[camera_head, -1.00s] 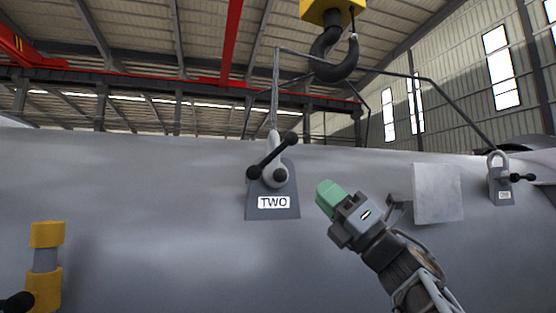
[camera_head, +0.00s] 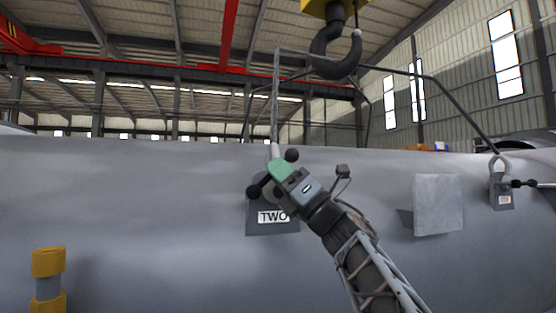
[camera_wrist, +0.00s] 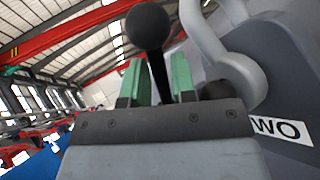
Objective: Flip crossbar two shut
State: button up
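Crossbar two is a black bar with ball ends; one ball end (camera_head: 292,155) shows above my gripper in the head view, and a ball end (camera_wrist: 148,27) looms large in the wrist view. It sits on the grey clamp (camera_head: 270,229) labelled TWO on the big shell. A pale shackle (camera_wrist: 213,45) stands beside the bar. My gripper (camera_head: 275,170) with green fingers is in front of the clamp. In the wrist view the gripper (camera_wrist: 160,82) appears open, one finger each side of the bar's stem. Contact is unclear. The bar's middle is partly hidden.
The grey shell (camera_head: 120,210) fills the lower scene. A flat plate (camera_head: 438,205) and another shackled clamp (camera_head: 502,193) are to the right. A yellow-banded post (camera_head: 48,262) stands lower left. A crane hook (camera_head: 336,55) and sling lines hang above.

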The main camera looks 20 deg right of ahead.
jog(key=shift+w+a+r, duration=0.2)
jog(key=shift+a+r, duration=0.05)
jog(key=shift+r, duration=0.05)
jog(key=shift+c, duration=0.4)
grip_shut()
